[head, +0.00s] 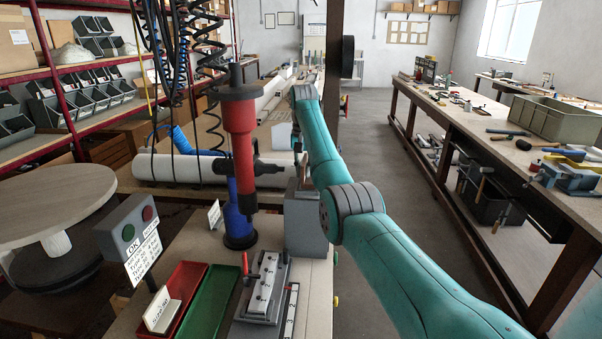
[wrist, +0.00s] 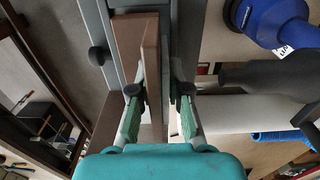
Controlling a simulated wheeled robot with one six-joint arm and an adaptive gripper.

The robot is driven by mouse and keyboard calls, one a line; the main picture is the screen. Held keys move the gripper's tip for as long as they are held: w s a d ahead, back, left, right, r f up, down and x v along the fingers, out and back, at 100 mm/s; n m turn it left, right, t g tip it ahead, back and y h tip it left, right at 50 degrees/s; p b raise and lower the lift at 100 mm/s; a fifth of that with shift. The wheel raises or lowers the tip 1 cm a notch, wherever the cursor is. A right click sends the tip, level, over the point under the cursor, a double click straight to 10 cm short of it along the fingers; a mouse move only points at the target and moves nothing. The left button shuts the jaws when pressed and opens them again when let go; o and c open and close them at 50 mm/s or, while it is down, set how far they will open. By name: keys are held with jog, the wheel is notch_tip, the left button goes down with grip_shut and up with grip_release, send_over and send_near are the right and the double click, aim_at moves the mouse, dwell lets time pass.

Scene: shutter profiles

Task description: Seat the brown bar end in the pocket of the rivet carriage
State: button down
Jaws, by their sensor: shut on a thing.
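My gripper (wrist: 160,95) is shut on a brown bar (wrist: 151,62), with its green-padded fingers on either side of the bar in the wrist view. In the head view my teal arm hides most of the gripper, and a small brown piece shows at the top of a grey block (head: 305,228). In the wrist view the bar lies close among grey surfaces; I cannot tell whether it touches them. What looks like the rivet carriage (head: 263,287), a light metal fixture with a red lever, sits on a numbered rail at the bench front, apart from the gripper. Its pocket is not clear.
A red and blue riveting machine (head: 239,150) stands left of the grey block. A red tray (head: 186,283) and a green tray (head: 209,303) lie left of the carriage, near a button box (head: 127,236). A white roll (head: 180,168) lies behind. The aisle at right is clear.

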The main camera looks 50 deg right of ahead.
jog(key=shift+f, duration=0.55)
jog(key=shift+f, duration=0.1)
jog(key=c, duration=1.1)
grip_release()
jog(key=shift+c, duration=0.2)
notch_tip(320, 180, up, 11)
jog(key=shift+r, duration=0.6)
jog(key=shift+c, duration=0.7)
